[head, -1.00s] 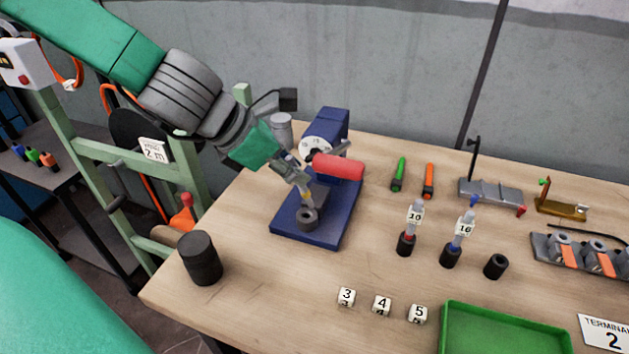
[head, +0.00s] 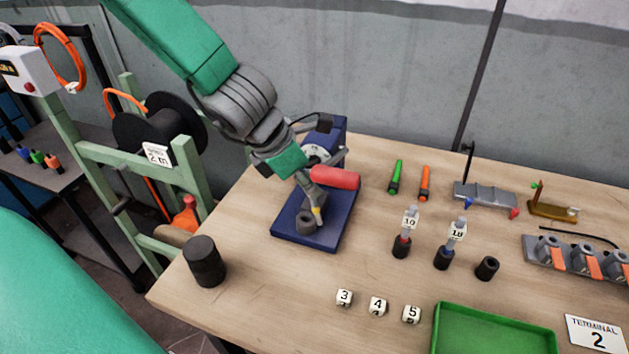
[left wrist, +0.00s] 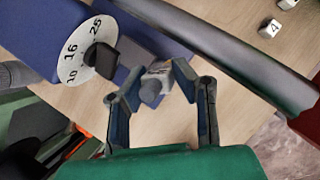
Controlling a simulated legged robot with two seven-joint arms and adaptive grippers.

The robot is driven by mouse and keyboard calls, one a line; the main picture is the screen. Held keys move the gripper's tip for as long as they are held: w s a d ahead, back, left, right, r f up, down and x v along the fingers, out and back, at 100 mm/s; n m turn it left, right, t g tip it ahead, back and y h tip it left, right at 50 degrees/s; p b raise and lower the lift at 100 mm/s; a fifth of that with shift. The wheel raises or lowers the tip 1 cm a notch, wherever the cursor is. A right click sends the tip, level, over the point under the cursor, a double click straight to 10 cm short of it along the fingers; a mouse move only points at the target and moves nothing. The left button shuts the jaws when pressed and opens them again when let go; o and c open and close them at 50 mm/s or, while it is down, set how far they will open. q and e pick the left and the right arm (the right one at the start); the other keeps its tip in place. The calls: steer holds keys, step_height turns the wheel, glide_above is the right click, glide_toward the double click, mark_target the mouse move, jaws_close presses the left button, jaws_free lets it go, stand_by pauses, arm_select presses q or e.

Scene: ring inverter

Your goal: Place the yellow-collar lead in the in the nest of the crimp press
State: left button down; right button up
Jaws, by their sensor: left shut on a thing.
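The blue crimp press (head: 328,236) stands at the left of the bench, with a red handle (head: 335,177) and a dark round nest (head: 306,223) on its base. My left gripper (head: 309,188) is shut on the yellow-collar lead, over the press base. The yellow collar (head: 317,211) shows below the fingers, just right of and slightly above the nest in the picture. I cannot tell whether the lead touches the nest. In the left wrist view a grey-white piece (left wrist: 154,84) is between the fingers (left wrist: 158,80). My right gripper is not in view.
The press's numbered dial (left wrist: 85,50) is close to the fingers. Two leads in black stands, red-collar (head: 403,240) and blue-collar (head: 447,250), stand to the right, beside an empty stand (head: 487,268). A black cylinder (head: 204,261) and a green tray (head: 495,340) are nearer the front.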

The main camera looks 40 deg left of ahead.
arm_select(q)
steer(key=shift+g, duration=0.4)
steer(key=a+f, duration=0.1)
steer(key=f, duration=0.1)
steer(key=a+f, duration=0.1)
steer(key=shift+w+a, duration=0.25)
steer(key=shift+a, duration=0.1)
steer(key=shift+d+f, duration=0.2)
steer(key=shift+d, duration=0.05)
steer(key=shift+d+r, duration=0.25)
steer(key=shift+d, duration=0.45)
steer(key=c, duration=1.3)
jaws_free()
steer(key=shift+w+d, duration=0.1)
steer(key=shift+d, duration=0.1)
steer(key=a+p+v, duration=0.1)
steer(key=p+v, duration=0.5)
steer(key=v, duration=0.6)
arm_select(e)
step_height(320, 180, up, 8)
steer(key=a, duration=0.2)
